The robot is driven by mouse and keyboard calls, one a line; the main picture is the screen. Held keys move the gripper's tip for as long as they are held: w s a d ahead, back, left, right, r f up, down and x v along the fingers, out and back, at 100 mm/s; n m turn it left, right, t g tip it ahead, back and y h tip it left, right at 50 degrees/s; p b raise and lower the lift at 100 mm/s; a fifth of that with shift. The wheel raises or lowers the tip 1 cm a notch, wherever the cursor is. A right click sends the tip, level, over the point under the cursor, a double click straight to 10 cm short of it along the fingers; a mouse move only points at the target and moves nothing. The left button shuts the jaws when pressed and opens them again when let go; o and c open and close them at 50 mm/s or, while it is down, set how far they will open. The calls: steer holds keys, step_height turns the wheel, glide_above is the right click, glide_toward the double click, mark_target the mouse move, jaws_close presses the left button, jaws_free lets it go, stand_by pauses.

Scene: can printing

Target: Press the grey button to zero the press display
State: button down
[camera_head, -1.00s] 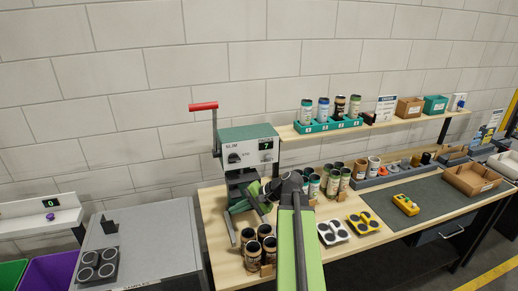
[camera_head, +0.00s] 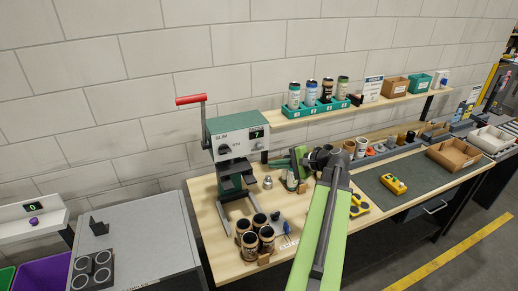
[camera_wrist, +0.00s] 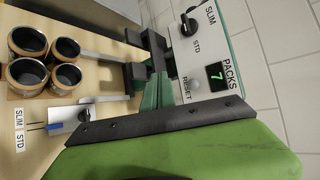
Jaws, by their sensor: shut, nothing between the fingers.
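The press (camera_head: 237,150) stands on the wooden bench, with a green top, grey front and red-handled lever. Its display (camera_head: 256,133) reads 7; in the wrist view the display (camera_wrist: 217,77) sits beside the word PACKS. The round grey button (camera_wrist: 194,86), marked RESET, is beside the display and looks unobstructed in the wrist view. My gripper (camera_head: 297,160) is shut and empty, to the right of the press and apart from its front.
Several dark-topped cans (camera_head: 257,237) stand in a holder in front of the press. A SLIM/STD selector (camera_wrist: 188,24) is on the same panel as the button. A shelf with cans (camera_head: 319,94) is behind.

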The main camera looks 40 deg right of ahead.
glide_toward(259, 149)
steer(key=w+a+f, duration=0.3)
steer(key=shift+w+f, duration=0.2)
steer(key=shift+w, duration=0.35)
stand_by(0.7)
stand_by(0.8)
steer(key=shift+w+d, duration=0.15)
steer(key=shift+w, duration=0.25)
steer(key=shift+w+d, duration=0.35)
steer(key=shift+w, duration=0.45)
stand_by(0.9)
steer(key=shift+s, duration=0.15)
steer(key=shift+s+a, duration=0.25)
steer(key=shift+s, duration=0.3)
steer(key=shift+s+a, duration=0.25)
steer(key=shift+s, duration=0.25)
